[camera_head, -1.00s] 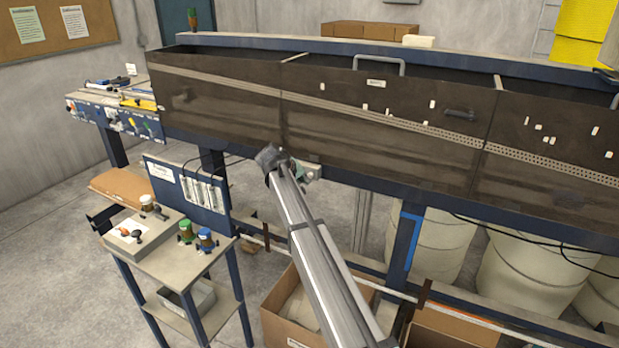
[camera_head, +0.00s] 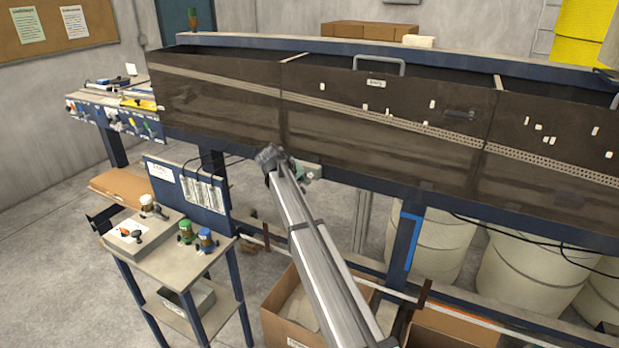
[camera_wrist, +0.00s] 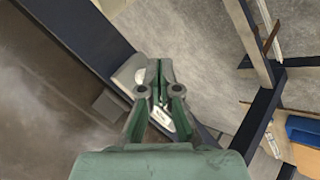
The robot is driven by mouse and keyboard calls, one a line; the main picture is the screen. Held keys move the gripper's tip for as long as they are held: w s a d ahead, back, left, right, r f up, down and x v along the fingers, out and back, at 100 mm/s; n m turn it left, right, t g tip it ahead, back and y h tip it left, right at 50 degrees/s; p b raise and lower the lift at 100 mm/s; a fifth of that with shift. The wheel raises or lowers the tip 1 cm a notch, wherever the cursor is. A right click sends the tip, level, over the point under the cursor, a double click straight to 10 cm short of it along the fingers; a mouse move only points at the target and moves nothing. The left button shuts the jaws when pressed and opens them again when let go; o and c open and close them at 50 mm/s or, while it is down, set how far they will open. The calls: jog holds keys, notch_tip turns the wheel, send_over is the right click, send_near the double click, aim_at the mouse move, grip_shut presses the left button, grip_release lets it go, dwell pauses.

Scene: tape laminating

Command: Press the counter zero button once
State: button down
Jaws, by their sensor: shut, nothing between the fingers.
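My gripper (camera_wrist: 159,66) has green fingers that are closed together with nothing between them. In the wrist view its tips overlap a small grey box (camera_wrist: 126,72) with a pale round patch, mounted by the machine's dark blue rail. I cannot tell whether the tips touch the box. A small white label (camera_wrist: 162,118) shows between the finger links. In the head view my gripper (camera_head: 303,172) is small and partly hidden by my arm, just under the machine's lower edge beside the pale box (camera_head: 316,169). I cannot make out a counter zero button or its marking.
The long dark-panelled machine (camera_head: 230,125) stands behind my arm. A small stand (camera_head: 170,262) with colored knobs and a control box is at the left. An open cardboard box (camera_head: 275,327) and pale drums (camera_head: 440,245) are below the machine.

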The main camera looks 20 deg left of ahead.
jog(key=shift+w, duration=0.1)
jog(key=shift+w, duration=0.3)
jog(key=shift+w+d, duration=0.1)
jog(key=shift+w, duration=0.4)
dwell(0.8)
jog(key=shift+s, duration=0.1)
jog(key=shift+s+b, duration=0.3)
jog(key=shift+s, duration=0.5)
jog(key=s, duration=0.5)
jog(key=shift+a, duration=0.4)
dwell(0.7)
